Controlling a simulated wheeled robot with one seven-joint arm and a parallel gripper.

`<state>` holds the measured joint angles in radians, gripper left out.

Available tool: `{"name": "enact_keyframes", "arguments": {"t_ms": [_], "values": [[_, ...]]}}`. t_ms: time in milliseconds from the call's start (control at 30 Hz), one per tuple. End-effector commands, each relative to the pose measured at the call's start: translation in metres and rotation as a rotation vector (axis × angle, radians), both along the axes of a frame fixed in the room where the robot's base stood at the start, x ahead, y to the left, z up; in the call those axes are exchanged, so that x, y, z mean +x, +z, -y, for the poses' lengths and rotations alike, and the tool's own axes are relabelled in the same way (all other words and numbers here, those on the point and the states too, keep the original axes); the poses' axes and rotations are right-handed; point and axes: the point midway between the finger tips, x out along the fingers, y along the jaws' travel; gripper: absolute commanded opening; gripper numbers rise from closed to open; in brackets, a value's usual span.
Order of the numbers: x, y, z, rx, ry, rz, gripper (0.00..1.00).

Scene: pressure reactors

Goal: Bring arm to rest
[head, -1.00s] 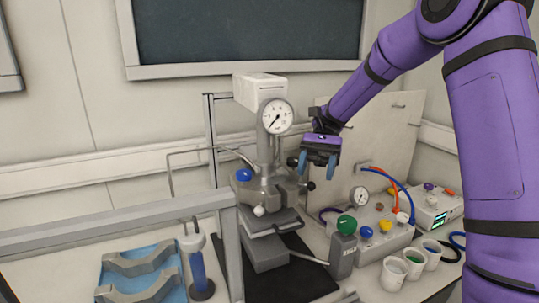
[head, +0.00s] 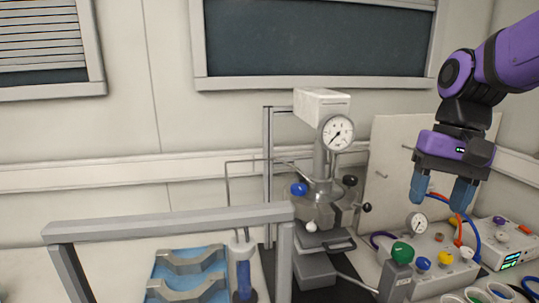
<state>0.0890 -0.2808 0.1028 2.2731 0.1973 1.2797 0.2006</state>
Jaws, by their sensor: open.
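My gripper (head: 444,190) hangs from my purple arm at the right of the head view. Its two blue fingers point down and stand apart, with nothing between them. It is in the air, to the right of the pressure reactor (head: 316,200) and above or in front of the valve box with a small gauge (head: 417,222); the depth is hard to tell. The reactor has a round dial gauge (head: 338,132) and a white box (head: 321,105) on top.
A grey rail frame (head: 170,220) stands in front at the left. Behind it are a blue tray with grey cradles (head: 187,262) and a blue-filled cylinder (head: 243,275). A pale panel (head: 395,140) stands behind the valve box.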

Motion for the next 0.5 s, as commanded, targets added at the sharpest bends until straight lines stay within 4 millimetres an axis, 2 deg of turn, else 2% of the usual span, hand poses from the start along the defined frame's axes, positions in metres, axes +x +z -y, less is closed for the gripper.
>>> {"name": "enact_keyframes", "arguments": {"t_ms": [33,300,500], "values": [[-0.010,0.003,0.003,-0.018,0.018,0.056,0.57],[-0.052,0.011,0.022,-0.111,0.121,0.347,0.57],[-0.074,0.012,0.034,-0.169,0.188,0.521,0.57]]}}
